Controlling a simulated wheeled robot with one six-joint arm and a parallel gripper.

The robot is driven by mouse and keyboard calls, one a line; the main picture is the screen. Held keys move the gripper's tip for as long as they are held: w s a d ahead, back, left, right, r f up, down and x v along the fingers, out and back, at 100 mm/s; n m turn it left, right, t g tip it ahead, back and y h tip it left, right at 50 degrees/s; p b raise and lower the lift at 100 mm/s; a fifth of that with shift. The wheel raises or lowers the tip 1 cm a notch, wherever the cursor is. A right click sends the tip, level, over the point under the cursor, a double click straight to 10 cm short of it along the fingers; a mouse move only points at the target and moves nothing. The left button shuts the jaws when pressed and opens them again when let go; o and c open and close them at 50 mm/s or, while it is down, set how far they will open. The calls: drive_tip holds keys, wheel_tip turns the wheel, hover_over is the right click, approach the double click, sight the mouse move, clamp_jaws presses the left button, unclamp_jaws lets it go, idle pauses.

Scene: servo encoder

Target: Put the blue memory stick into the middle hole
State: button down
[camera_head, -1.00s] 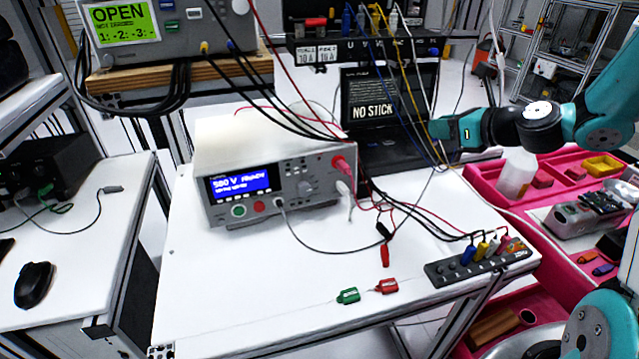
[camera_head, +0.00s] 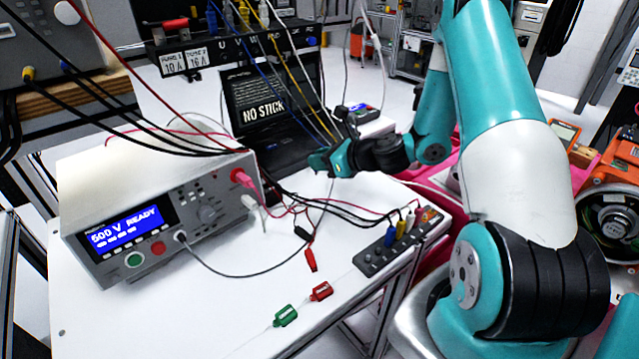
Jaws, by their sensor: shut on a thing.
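My gripper (camera_head: 318,160) is beside the right edge of the black laptop (camera_head: 262,92), whose screen reads "NO STICK". It points left, toward the laptop's side. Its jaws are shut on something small. The held thing is mostly hidden, and I cannot make out its shape or colour for certain. I cannot pick out the blue memory stick clearly anywhere else. The holes on the laptop's side are too small or too hidden to tell apart, so I cannot see the middle one.
The tester (camera_head: 155,210) reads "500 V READY". A black socket strip (camera_head: 375,262) with coloured plugs lies at the right table edge. Green (camera_head: 286,316) and red (camera_head: 321,291) tags lie in front. Cables hang around the laptop. The white table (camera_head: 225,300) has clear room at the front.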

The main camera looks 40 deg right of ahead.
wheel_tip(320, 180, down, 7)
drive_tip(key=shift+r, duration=0.2)
drive_tip(key=shift+f, duration=0.1)
drive_tip(key=c, duration=1)
unclamp_jaws()
